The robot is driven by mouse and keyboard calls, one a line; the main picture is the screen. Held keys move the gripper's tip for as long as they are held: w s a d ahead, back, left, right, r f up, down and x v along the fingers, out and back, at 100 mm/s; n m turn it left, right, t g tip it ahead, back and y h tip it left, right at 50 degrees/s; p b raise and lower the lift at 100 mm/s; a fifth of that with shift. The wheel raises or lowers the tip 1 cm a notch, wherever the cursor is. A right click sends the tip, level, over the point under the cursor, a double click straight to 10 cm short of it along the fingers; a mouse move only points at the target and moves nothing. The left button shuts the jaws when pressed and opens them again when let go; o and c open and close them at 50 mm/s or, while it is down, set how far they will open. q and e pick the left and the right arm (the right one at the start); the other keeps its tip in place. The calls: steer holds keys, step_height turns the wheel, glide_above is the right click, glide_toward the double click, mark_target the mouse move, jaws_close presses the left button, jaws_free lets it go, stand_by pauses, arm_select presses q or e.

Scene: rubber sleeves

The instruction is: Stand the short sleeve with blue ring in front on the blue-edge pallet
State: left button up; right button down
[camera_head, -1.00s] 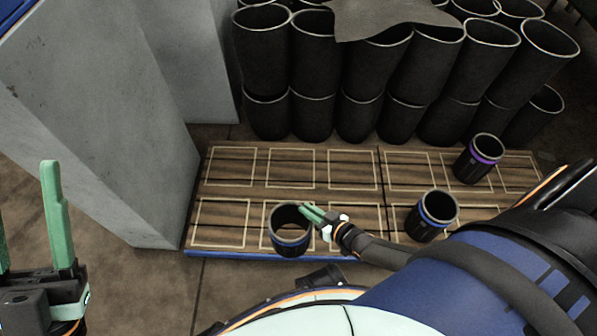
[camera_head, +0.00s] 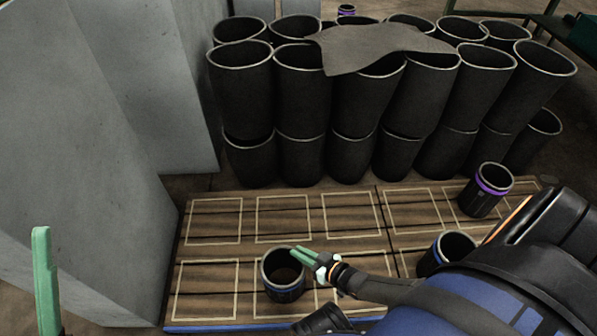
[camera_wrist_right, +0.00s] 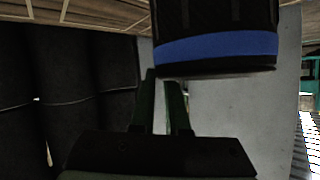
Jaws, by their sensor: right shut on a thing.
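The short black sleeve with a blue ring (camera_head: 284,292) is upright at the second front cell from the left of the blue-edge pallet (camera_head: 205,283). My right gripper (camera_head: 300,252) is shut on its rim from the right. The sleeve's blue ring shows large in the right wrist view (camera_wrist_right: 215,47), beside the fingers of my right gripper (camera_wrist_right: 160,95). I cannot tell whether its base touches the boards. A second blue-ringed sleeve (camera_head: 432,262) stands at the front right, partly behind my right arm. One finger of my left gripper (camera_head: 45,280) shows at the far left, empty.
A purple-ringed sleeve (camera_head: 480,203) stands at the back right of the pallet. Tall black sleeves (camera_head: 330,155) are stacked behind it, with a dark sheet (camera_head: 375,48) on top. A grey wall block (camera_head: 75,180) borders the left. Several outlined cells are empty.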

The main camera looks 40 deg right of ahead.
steer(key=shift+f, duration=0.5)
arm_select(q)
steer(key=shift+w+f, duration=0.15)
steer(key=shift+f, duration=0.35)
arm_select(e)
steer(key=shift+r, duration=0.1)
steer(key=shift+w, duration=0.1)
steer(key=c, duration=1.3)
jaws_free()
steer(key=shift+f, duration=0.25)
steer(key=o, duration=0.4)
steer(key=shift+r, duration=0.15)
arm_select(q)
step_height(320, 180, up, 6)
steer(key=p, duration=0.5)
steer(key=shift+s+a, duration=0.2)
steer(key=shift+a, duration=0.15)
arm_select(e)
steer(key=shift+v, duration=6.15)
